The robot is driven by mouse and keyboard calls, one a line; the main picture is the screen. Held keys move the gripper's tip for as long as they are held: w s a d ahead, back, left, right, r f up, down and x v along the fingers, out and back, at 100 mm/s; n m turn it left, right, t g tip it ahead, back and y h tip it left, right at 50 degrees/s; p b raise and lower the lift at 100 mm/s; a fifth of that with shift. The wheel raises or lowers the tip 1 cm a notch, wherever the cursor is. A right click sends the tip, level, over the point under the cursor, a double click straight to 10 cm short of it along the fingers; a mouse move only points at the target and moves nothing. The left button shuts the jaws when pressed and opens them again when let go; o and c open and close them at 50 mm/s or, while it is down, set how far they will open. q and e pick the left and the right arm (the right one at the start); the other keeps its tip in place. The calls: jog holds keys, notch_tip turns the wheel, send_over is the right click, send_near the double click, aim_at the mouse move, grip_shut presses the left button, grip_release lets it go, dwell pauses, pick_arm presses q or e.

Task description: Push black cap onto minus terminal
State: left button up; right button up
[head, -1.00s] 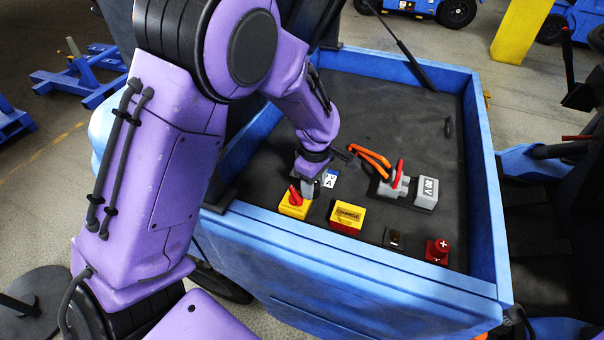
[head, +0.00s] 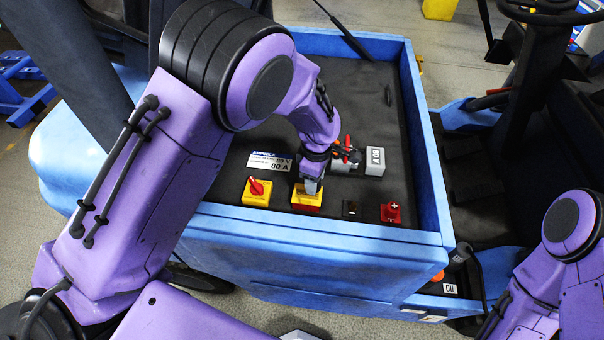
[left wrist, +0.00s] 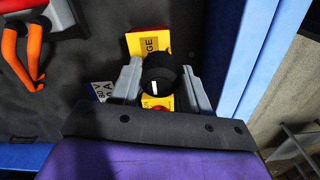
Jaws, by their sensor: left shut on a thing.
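My left gripper (head: 312,186) is over the yellow CHARGE block in the head view. In the left wrist view its two grey fingers (left wrist: 162,84) are shut on the round black cap (left wrist: 160,73), which has a small white mark. The cap cannot be made out in the head view. The minus terminal (head: 351,208), a small dark block, stands on the tray floor right of the gripper, apart from it. The red plus terminal (head: 391,212) is further right. My right arm shows at the right edge, but its gripper is out of view.
The yellow CHARGE block (head: 304,201) and a yellow block with a red rotary switch (head: 256,191) stand along the front of the blue-walled tray (head: 300,226). A grey box (head: 375,161) and red-orange handles lie behind. The dark floor at the back is mostly clear.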

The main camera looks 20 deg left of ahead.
pick_arm(q)
jog(key=w+d, duration=0.2)
jog(key=d, duration=1)
jog(key=shift+w+f, duration=0.15)
jog(key=shift+w, duration=0.2)
jog(key=shift+f+b, duration=1.6)
jog(key=shift+f, duration=1.5)
jog(key=shift+r, duration=0.15)
